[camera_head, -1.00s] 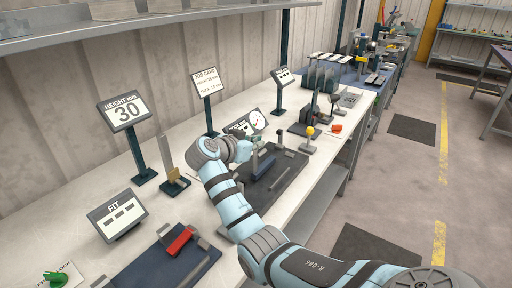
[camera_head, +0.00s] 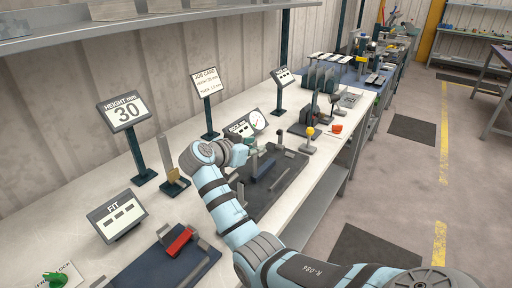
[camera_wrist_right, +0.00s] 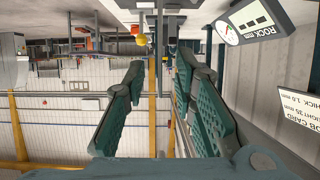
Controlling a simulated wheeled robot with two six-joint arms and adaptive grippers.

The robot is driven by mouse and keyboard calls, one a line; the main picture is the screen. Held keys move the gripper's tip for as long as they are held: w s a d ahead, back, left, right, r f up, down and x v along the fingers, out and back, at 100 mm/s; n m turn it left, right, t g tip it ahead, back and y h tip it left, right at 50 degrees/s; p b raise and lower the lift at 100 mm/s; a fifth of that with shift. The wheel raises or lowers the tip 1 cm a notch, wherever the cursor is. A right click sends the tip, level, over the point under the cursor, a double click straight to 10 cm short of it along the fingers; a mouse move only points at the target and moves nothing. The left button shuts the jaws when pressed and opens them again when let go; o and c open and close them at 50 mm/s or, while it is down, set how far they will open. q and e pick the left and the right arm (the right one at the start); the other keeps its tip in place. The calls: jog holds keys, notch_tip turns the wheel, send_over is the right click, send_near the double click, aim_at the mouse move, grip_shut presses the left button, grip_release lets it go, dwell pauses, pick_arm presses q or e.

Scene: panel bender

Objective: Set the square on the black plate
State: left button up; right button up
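The black plate (camera_head: 284,180) lies on the white bench. A dark blue block and thin grey upright pieces (camera_head: 254,166) stand on it. One of these may be the square, but I cannot tell for sure. My right gripper (camera_head: 246,149) is at the plate's far left side, just left of the upright pieces and partly hidden by its own wrist. My left gripper is out of view.
A dial display (camera_head: 248,124) stands behind the plate. A tan upright piece on a dark base (camera_head: 173,174) stands to the left. A blue mat with a red block (camera_head: 179,242) lies at the front left. A yellow-knobbed stand (camera_head: 309,139) is to the right.

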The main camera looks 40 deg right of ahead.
jog(key=v, duration=1)
jog(key=shift+a, duration=0.15)
